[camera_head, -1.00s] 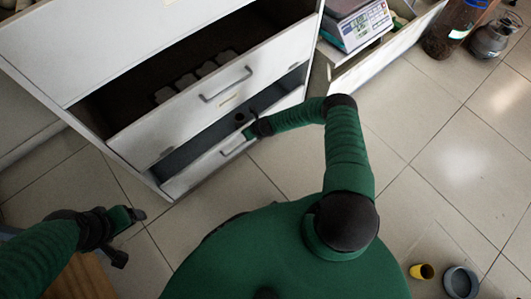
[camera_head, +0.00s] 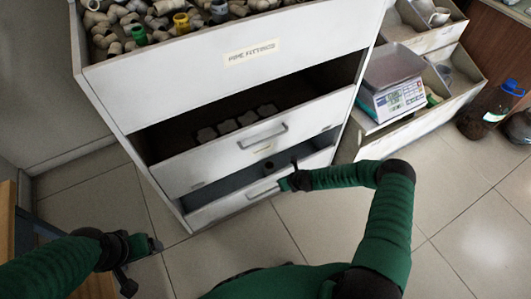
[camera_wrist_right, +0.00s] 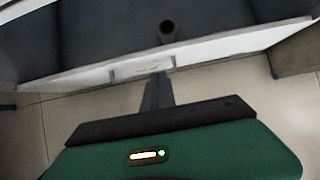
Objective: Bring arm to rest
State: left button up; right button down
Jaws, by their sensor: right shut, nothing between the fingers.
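My right arm reaches from the lower right to the cabinet's lower drawer in the head view. My right gripper (camera_head: 297,178) is at that drawer's front, near its handle. In the right wrist view the gripper's dark fingers (camera_wrist_right: 158,92) are together and empty, pointing at the front of the lower drawer (camera_wrist_right: 90,78). I cannot tell whether they touch it. My left gripper (camera_head: 145,265) hangs at the lower left, away from the cabinet. Its finger opening is not clear.
The drawer above (camera_head: 205,164) is open and holds several grey fittings. A small brown cylinder (camera_wrist_right: 168,31) stands in the lower drawer. The cabinet top (camera_head: 225,57) holds many pipe fittings. A scale (camera_head: 392,82) stands right of the cabinet. Tiled floor (camera_head: 310,225) lies open in front.

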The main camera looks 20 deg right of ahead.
jog(key=s+a+r+n+g+y, duration=0.1)
jog(key=s+a+r+n, duration=0.1)
jog(key=a+r+n, duration=0.5)
jog(key=s+a+r+n+g+y, duration=0.1)
jog(key=s+a+r+n, duration=0.15)
jog(key=r+n, duration=0.8)
jog(key=s+a+r+n+g+h, duration=0.2)
jog(key=s+r+n+h, duration=0.1)
jog(key=s+r+n, duration=1.4)
notch_tip(320, 180, up, 28)
jog(key=w+p, duration=0.1)
jog(key=p, duration=2.7)
jog(key=shift+f+p, duration=0.2)
jog(key=shift+p, duration=0.15)
jog(key=shift+n, duration=0.25)
